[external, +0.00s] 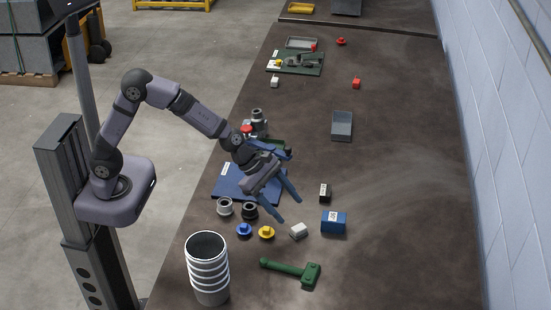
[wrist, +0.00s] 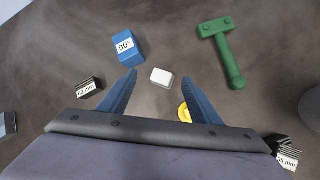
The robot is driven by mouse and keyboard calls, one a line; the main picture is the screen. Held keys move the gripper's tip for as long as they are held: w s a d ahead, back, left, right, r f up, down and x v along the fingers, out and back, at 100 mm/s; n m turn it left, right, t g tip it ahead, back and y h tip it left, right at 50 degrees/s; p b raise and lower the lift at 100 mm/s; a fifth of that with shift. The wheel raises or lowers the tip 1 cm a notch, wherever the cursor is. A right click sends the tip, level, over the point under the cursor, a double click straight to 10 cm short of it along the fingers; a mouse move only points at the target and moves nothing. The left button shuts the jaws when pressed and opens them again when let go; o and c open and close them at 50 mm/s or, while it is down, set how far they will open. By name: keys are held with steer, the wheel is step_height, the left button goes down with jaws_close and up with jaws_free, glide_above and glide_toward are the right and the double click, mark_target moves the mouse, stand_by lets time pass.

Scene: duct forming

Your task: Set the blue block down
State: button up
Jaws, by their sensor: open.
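The blue block (external: 333,223) rests on the brown table to the right of my gripper, with a white label on top. In the wrist view the blue block (wrist: 127,48) lies beyond the left fingertip, and its label reads 90°. My gripper (external: 287,209) has two blue fingers spread apart above the table. In the wrist view my gripper (wrist: 160,76) is open, with nothing held between its fingers. The blue block is outside the jaws and appears apart from them.
A small white block (external: 299,231) shows between the fingertips in the wrist view (wrist: 161,77). A black labelled block (external: 325,194), a yellow knob (external: 266,233), a blue knob (external: 244,230) and a green hammer (external: 293,270) lie nearby. A grey tray (external: 341,126) stands farther back. The table's right side is clear.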

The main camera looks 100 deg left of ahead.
steer(key=s+d+m+g, duration=0.1)
steer(key=s+d+m, duration=0.1)
steer(key=s+m, duration=0.3)
steer(key=s+d+f+m+g, duration=0.1)
steer(key=s+m, duration=0.4)
steer(key=s+d+f+m+g, duration=0.1)
steer(key=s+d+m+g, duration=0.1)
steer(key=s+m, duration=0.3)
steer(key=shift+s+d+f+h, duration=0.25)
steer(key=shift+s+d+h, duration=0.05)
steer(key=shift+s+h, duration=0.1)
steer(key=s+m, duration=0.2)
steer(key=s+m+g, duration=0.1)
steer(key=s+m, duration=0.1)
steer(key=s, duration=0.1)
steer(key=s+f+m, duration=0.1)
steer(key=s+m, duration=0.1)
steer(key=shift+s+f+g+y, duration=0.1)
steer(key=shift+s+g+y, duration=0.2)
steer(key=shift+g, duration=0.1)
steer(key=s+m, duration=0.2)
steer(key=s, duration=0.1)
steer(key=s+a+m+g+y, duration=0.1)
steer(key=s+m, duration=0.2)
steer(key=s+a+f+m+g, duration=0.1)
steer(key=s+m, duration=0.1)
steer(key=m, duration=0.1)
steer(key=shift+s, duration=0.4)
